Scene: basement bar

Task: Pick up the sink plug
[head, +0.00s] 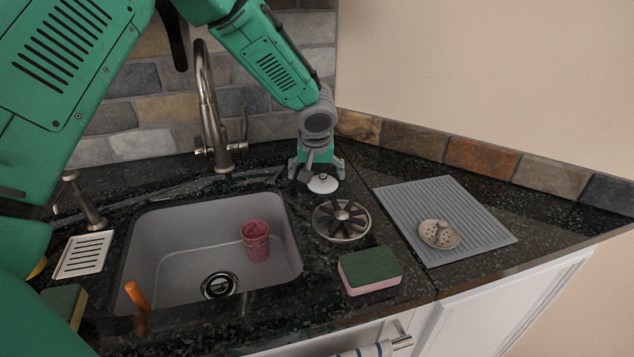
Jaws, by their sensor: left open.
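The sink plug appears to be the small white disc with a grey knob (322,185) on the dark counter, right of the sink and near the back. My left gripper (317,172) is open and points down right over it, with its fingers around or just above the knob. The gripper partly hides the knob, and I cannot tell whether the fingers touch it. My right gripper is not in view.
A round metal drain piece with dark flaps (341,220) lies just in front. A green-pink sponge (369,270) is nearer. The sink (180,265) holds a pink cup (256,242); a faucet (212,115) stands behind.

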